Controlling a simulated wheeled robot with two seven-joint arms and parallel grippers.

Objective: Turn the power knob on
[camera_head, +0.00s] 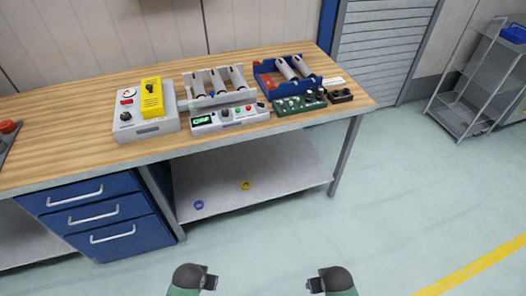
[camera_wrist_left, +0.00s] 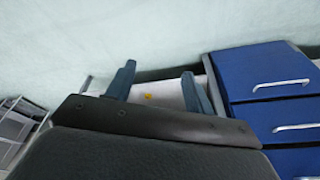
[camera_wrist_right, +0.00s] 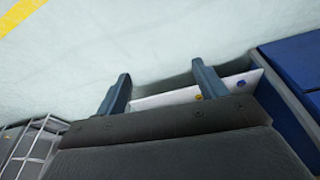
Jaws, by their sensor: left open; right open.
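A grey control box (camera_head: 146,124) stands on the wooden workbench at left, with a black knob (camera_head: 126,116), a red switch, a round gauge and a yellow device on it. A pale panel (camera_head: 213,123) beside it has a green display, a black knob (camera_head: 224,113) and red and green buttons. I cannot read which knob is the power knob, nor its setting. My left gripper (camera_head: 211,282) and right gripper (camera_head: 314,284) are low in front of the bench, far from both. Both are open and empty; their fingers also show in the left wrist view (camera_wrist_left: 155,72) and right wrist view (camera_wrist_right: 160,70).
Behind the panel is a rack of grey cylinders (camera_head: 215,85). A blue tray (camera_head: 267,83) and green circuit board (camera_head: 298,104) lie to its right. Blue drawers (camera_head: 95,215) and a lower shelf (camera_head: 270,178) with two rings are below. Floor before the bench is clear.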

